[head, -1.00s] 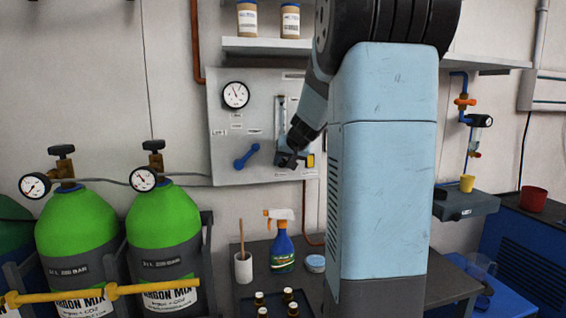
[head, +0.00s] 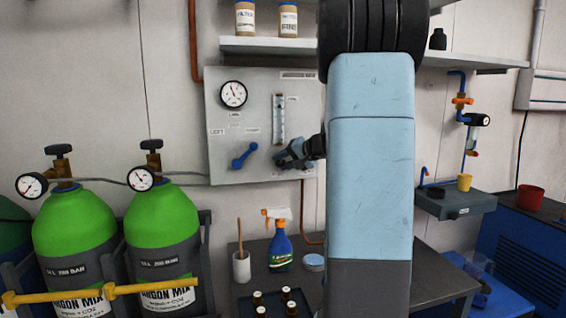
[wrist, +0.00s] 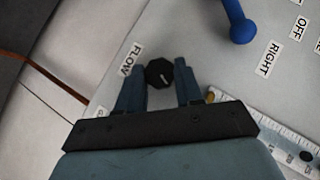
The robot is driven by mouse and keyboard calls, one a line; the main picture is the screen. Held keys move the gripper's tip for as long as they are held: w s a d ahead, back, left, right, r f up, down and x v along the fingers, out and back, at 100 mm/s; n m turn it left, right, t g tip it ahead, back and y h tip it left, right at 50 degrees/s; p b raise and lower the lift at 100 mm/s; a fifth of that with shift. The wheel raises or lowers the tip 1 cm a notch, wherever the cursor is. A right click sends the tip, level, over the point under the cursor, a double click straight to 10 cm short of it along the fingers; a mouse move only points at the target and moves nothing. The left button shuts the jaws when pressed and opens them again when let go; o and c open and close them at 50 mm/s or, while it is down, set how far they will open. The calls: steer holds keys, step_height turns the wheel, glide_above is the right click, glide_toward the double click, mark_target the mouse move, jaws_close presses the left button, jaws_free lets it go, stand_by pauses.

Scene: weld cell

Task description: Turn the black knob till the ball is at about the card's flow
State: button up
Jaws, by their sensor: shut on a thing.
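The black knob (wrist: 159,73) is on the grey panel in the wrist view, beside the FLOW label (wrist: 131,60), with a pale pointer line on its face. My gripper (wrist: 159,68) has one finger on each side of it and is shut on it. In the head view my gripper (head: 284,157) is at the panel's lower right and hides the knob. The flow tube (head: 278,118) stands upright above it. Its scale (wrist: 285,140) runs to the lower right in the wrist view. I cannot make out the ball's height. The card's flow value is not readable.
A blue lever (head: 244,154) and a round gauge (head: 233,94) are on the panel, left of the tube. A shelf (head: 265,45) with jars is above. Green gas cylinders (head: 162,220) stand left. A spray bottle (head: 280,248) and several small bottles are on the bench below.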

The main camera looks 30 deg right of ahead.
steer(key=shift+d+f, duration=0.1)
steer(key=shift+f, duration=0.1)
stand_by(0.5)
steer(key=o, duration=1)
steer(key=shift+r+y, duration=0.1)
steer(key=shift+y, duration=0.2)
steer(key=v, duration=1.3)
steer(key=shift+s, duration=0.45)
